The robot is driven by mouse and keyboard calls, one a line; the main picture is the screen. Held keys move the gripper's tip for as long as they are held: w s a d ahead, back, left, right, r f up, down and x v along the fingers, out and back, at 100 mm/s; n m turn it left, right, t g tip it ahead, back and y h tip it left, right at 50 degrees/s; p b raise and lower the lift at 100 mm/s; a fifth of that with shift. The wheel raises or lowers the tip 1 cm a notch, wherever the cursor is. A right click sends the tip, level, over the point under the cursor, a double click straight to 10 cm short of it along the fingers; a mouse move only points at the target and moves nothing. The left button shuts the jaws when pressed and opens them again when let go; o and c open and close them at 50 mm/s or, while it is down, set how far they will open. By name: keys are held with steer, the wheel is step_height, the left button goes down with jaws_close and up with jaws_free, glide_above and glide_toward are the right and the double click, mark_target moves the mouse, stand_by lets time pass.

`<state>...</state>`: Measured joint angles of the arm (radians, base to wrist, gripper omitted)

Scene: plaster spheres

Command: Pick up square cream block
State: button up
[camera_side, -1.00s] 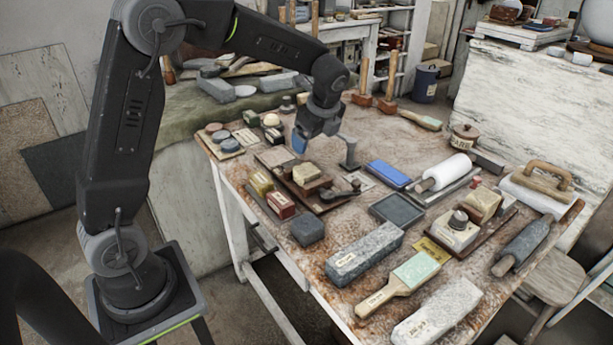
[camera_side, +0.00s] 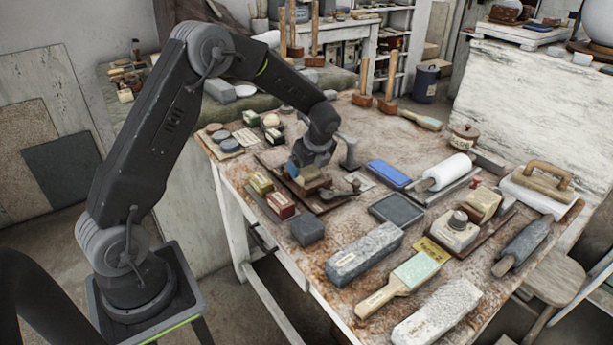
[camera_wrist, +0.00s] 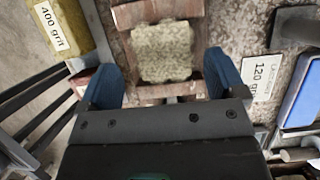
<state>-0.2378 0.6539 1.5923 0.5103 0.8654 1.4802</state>
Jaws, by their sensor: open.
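The square cream block (camera_wrist: 163,50) lies on a brown wooden piece in the wrist view, with a rough, speckled top. My gripper (camera_wrist: 163,82) is open, with one blue finger on each side, at and just below the block's near edge in the picture. The block is not between the fingertips' full length as far as I can see. In the side view my gripper (camera_side: 311,176) is low over the wooden stand, and it mostly hides the block there. I cannot tell whether a finger touches it.
A yellow "400 grit" block (camera_wrist: 62,28) and a red block (camera_side: 280,205) stand close on the left. A "120 grit" card (camera_wrist: 264,78) and a blue block (camera_side: 389,174) are on the right. A dark block (camera_side: 307,230) stands in front.

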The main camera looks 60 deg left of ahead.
mark_target(307, 170)
steer(key=shift+x, duration=1.85)
steer(key=shift+w, duration=0.2)
steer(key=c, duration=1.2)
